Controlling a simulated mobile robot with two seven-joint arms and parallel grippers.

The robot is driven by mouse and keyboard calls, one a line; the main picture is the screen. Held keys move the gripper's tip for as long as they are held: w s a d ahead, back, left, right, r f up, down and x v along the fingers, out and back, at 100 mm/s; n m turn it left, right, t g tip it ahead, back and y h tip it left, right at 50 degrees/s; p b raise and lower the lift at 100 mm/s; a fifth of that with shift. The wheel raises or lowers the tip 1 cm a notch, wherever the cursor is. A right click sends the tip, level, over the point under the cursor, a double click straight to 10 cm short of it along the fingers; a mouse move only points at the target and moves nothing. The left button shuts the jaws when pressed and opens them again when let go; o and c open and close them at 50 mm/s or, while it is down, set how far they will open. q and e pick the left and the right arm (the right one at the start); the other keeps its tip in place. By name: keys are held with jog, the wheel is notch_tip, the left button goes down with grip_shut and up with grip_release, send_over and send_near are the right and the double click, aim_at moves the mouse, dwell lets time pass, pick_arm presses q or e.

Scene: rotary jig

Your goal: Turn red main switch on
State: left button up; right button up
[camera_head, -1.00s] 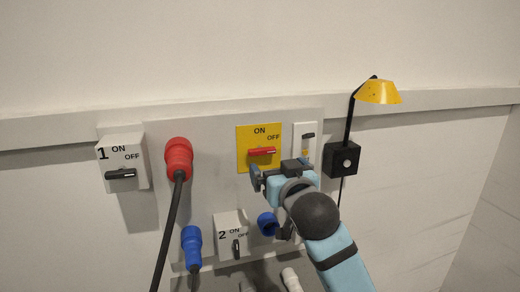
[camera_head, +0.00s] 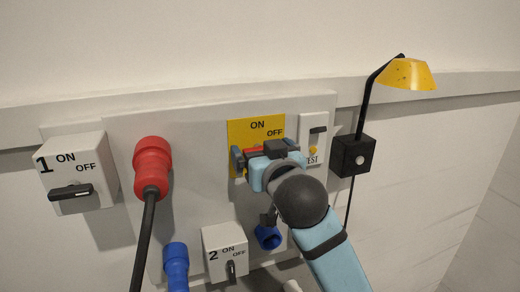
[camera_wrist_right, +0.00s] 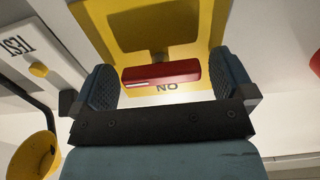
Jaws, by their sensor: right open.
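The red main switch (camera_head: 253,151) is a red bar handle on a yellow plate (camera_head: 240,131) marked ON at the top and OFF at the upper right. The handle lies roughly horizontal, and part of it is hidden behind my right gripper (camera_head: 268,156) in the head view. In the right wrist view the red handle (camera_wrist_right: 160,73) sits between the two dark fingers of the open right gripper (camera_wrist_right: 163,82), with gaps at both ends. I cannot tell whether the fingers touch the plate. My left gripper is not in view.
Switch box 1 (camera_head: 85,160) and a red plug (camera_head: 152,165) with a black cable are to the left. Switch box 2 (camera_head: 222,245), a blue plug (camera_head: 176,262) and a blue socket (camera_head: 268,237) are below. A TEST switch (camera_head: 317,130) and a yellow lamp (camera_head: 407,74) are to the right.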

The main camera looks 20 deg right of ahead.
jog(key=shift+s, duration=0.1)
jog(key=c, duration=0.9)
jog(key=n+p, duration=0.4)
jog(key=n, duration=1.3)
jog(key=shift+r+n, duration=0.1)
jog(key=shift+n, duration=0.3)
